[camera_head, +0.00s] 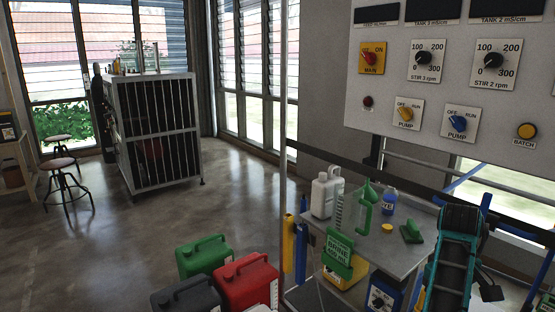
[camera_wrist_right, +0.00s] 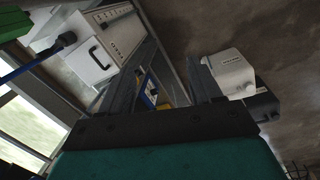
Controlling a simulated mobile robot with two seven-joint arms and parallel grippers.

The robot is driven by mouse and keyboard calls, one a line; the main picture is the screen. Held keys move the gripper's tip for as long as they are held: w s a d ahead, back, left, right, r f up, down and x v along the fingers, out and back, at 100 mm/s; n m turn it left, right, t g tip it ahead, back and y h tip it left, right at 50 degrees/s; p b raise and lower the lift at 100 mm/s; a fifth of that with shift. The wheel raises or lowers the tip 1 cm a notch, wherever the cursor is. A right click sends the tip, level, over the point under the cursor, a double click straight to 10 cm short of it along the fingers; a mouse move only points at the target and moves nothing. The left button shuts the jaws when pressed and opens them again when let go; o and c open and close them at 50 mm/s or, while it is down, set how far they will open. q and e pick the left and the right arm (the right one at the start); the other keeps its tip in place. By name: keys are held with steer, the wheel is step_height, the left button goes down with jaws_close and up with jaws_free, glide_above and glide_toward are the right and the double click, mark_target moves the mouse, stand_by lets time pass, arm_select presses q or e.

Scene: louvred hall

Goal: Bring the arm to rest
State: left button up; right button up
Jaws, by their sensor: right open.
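My right arm (camera_head: 452,262), teal and black, stands at the lower right of the head view, in front of the right end of the grey bench. I cannot make out its fingertips there. In the right wrist view my right gripper (camera_wrist_right: 165,80) shows two dark fingers spread apart, with nothing held between them. Beyond the fingers are a white case with a black handle (camera_wrist_right: 95,54) on the left and a white block-like container (camera_wrist_right: 230,72) on the right. My left arm and gripper are not in view.
The grey bench (camera_head: 400,243) bears a white jug (camera_head: 326,192), a green funnel-like item (camera_head: 366,208) and a blue-labelled bottle (camera_head: 389,201). A control panel (camera_head: 455,70) hangs above. Green (camera_head: 204,254), red (camera_head: 247,281) and dark (camera_head: 183,297) canisters stand left of it. The floor at left centre is clear.

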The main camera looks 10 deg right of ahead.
steer(key=w+d+r+n+g+h, duration=0.1)
steer(key=w+d+n+g+h, duration=0.15)
steer(key=d+n+h, duration=0.45)
steer(key=w+m+t, duration=0.2)
steer(key=w+t, duration=0.5)
steer(key=w, duration=0.3)
steer(key=w+a+r+m+t+y, duration=0.4)
steer(key=w+a+r+t+y, duration=0.3)
steer(key=w+a+r+t, duration=0.6)
steer(key=s+a+f+g+y, duration=0.1)
steer(key=s+a+f, duration=0.4)
steer(key=s+f, duration=0.45)
steer(key=s+a+f+g+y, duration=0.15)
steer(key=s+a+f, duration=0.35)
steer(key=f, duration=0.7)
steer(key=s+a+f+g, duration=0.2)
steer(key=s+a+f, duration=0.1)
steer(key=s, duration=0.8)
steer(key=s+a+f+g+y, duration=0.1)
steer(key=s+f, duration=0.5)
steer(key=s, duration=0.6)
steer(key=a+g, duration=0.1)
steer(key=a, duration=0.1)
steer(key=shift+a+f, duration=0.3)
